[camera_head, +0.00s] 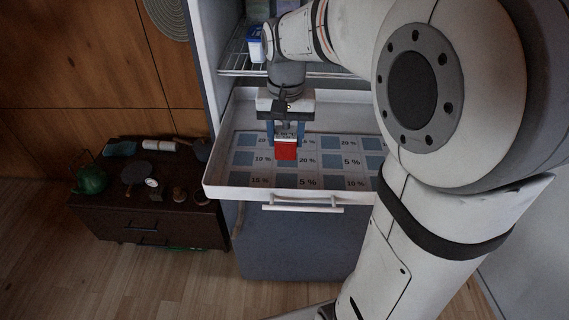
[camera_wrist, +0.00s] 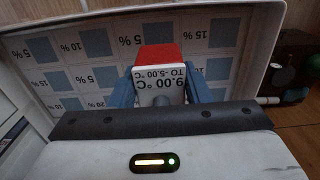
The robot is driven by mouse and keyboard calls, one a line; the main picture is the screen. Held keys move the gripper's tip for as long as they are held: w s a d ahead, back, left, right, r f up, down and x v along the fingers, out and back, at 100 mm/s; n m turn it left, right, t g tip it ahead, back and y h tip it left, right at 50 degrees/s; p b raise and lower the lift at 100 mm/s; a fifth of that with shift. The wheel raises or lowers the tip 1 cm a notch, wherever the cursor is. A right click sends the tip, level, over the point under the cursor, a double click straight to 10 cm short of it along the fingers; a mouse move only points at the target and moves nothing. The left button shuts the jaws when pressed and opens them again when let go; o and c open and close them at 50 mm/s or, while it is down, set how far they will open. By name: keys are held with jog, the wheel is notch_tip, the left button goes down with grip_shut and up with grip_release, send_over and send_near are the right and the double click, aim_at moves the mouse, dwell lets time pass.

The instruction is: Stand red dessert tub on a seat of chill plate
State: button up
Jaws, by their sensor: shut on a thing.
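The red dessert tub (camera_head: 286,152) is between the fingers of my gripper (camera_head: 285,136), inside the pulled-out white drawer. In the wrist view the tub (camera_wrist: 160,55) shows a red side and a white face with a temperature label. The blue fingers of my gripper (camera_wrist: 160,92) are shut on its two sides. The chill plate (camera_head: 308,172) seems to be the drawer floor, with blue and pale squares and percent figures. It also shows in the wrist view (camera_wrist: 70,62). I cannot tell whether the tub touches it. My gripper and the tub hide some squares.
The white drawer rim (camera_head: 262,193) stands around the plate, with a handle (camera_head: 303,207) in front. A wire shelf (camera_head: 240,68) with small packs is above. A dark low cabinet (camera_head: 150,215) at left bears a green pot (camera_head: 90,180) and several small items.

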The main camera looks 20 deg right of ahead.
notch_tip(320, 180, down, 9)
jog(key=shift+d+f+p, duration=0.1)
jog(key=shift+p, duration=0.55)
jog(key=shift+s, duration=0.15)
jog(key=shift+f, duration=0.1)
jog(key=o, duration=1)
jog(key=shift+o, duration=0.2)
